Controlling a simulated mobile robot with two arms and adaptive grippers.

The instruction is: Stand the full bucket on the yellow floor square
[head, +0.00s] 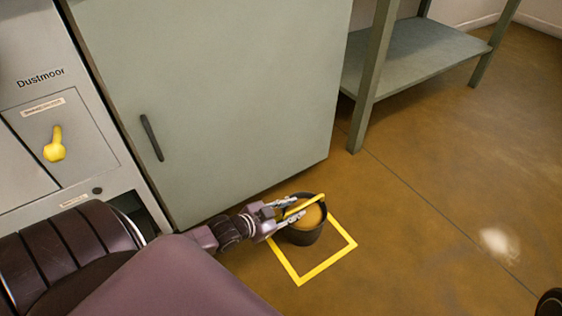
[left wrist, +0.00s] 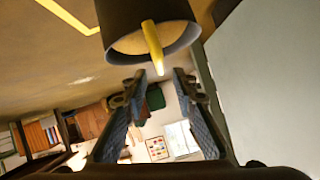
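The dark bucket (head: 304,237) stands upright, full of tan-brown powder (head: 309,216), with a yellow handle (head: 305,206) across its top. It appears to rest on the floor inside the yellow square outline (head: 320,270), toward the back; it hides part of the outline. My left gripper (head: 285,214) is at the bucket's left rim. In the left wrist view its fingers (left wrist: 157,80) are spread, with a clear gap on both sides of the handle's near end (left wrist: 153,45). The bucket (left wrist: 150,15) appears upside down there.
A grey-green cabinet (head: 225,90) with a dark pull stands just behind the bucket. A panel marked Dustmoor (head: 60,110) with a yellow lever (head: 54,146) is at the left. A green shelf (head: 415,55) stands at the back right.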

